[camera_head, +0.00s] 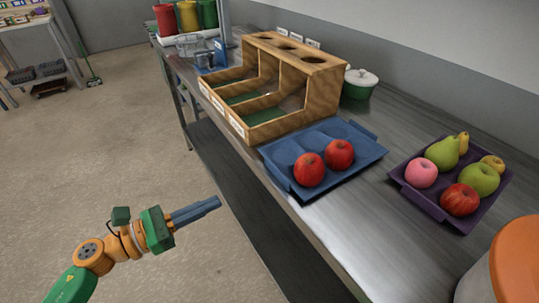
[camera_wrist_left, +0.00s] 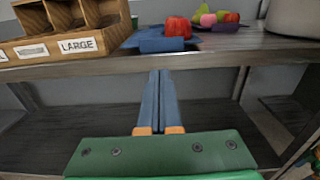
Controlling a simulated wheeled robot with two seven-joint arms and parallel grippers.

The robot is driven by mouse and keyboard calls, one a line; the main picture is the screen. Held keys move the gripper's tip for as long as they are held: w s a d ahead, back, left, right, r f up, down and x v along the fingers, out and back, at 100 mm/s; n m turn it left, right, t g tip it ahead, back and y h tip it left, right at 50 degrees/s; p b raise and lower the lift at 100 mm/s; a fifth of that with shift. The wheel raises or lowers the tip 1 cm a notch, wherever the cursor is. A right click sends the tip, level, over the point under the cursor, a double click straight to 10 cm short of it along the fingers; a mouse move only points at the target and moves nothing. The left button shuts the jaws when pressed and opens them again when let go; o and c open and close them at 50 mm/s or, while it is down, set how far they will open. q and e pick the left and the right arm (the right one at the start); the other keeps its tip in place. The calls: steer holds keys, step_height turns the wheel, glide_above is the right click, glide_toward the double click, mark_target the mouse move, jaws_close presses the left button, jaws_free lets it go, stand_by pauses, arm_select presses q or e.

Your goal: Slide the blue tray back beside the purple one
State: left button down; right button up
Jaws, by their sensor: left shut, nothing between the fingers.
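The blue tray (camera_head: 349,170) lies on the metal counter, next to the wooden bin box, with two red apples (camera_head: 309,170) on it. In the left wrist view the blue tray (camera_wrist_left: 160,44) shows at the counter's edge. The purple tray (camera_head: 422,200) lies to its right with a gap of bare counter between them, and holds several fruits. My left gripper (camera_head: 216,203) is in front of the counter, apart from both trays, over the floor side. Its blue fingers (camera_wrist_left: 164,72) are together and empty. My right gripper is not in view.
The wooden box (camera_head: 300,82) with sloped compartments stands left of the blue tray. A green pot with white lid (camera_head: 360,82) is behind. An orange-topped container (camera_head: 515,262) stands at the near right. A lower shelf (camera_head: 225,162) runs under the counter (camera_head: 345,228).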

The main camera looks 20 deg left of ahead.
arm_select(q)
steer(key=p, duration=0.5)
glide_toward(278, 175)
steer(key=x, duration=0.6)
steer(key=shift+w+d+r, duration=0.1)
steer(key=shift+w+d, duration=0.1)
steer(key=shift+w, duration=0.15)
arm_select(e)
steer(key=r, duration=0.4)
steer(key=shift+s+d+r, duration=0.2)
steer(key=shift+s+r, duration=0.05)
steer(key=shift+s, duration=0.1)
arm_select(q)
steer(key=shift+d+b, duration=0.1)
steer(key=shift+b, duration=0.2)
